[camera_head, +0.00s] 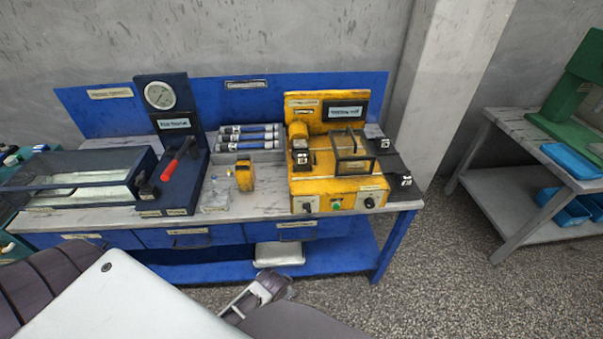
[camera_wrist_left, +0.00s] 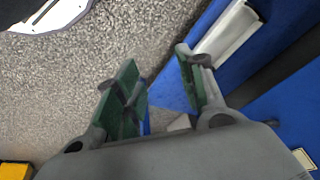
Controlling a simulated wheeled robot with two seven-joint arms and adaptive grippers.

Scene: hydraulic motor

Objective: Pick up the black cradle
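Dark stepped blocks with small white labels stand at the right end of the blue workbench (camera_head: 105,219), beside the yellow test unit (camera_head: 337,186). The front one (camera_head: 391,172) looks like the black cradle, but I cannot read its label. A smaller black block (camera_head: 301,153) sits on the yellow unit's left side. My left gripper (camera_head: 243,300) is low in front of the bench, below the tabletop and away from these blocks. In the left wrist view its green-padded fingers (camera_wrist_left: 161,75) are spread with nothing between them. My right gripper is not in view.
A gauge stand (camera_head: 175,125) with a red handle, a grey tray (camera_head: 267,154) of blue-banded cylinders and a dark open bin (camera_head: 75,195) occupy the bench. A pillar (camera_head: 440,90) rises behind the right end.

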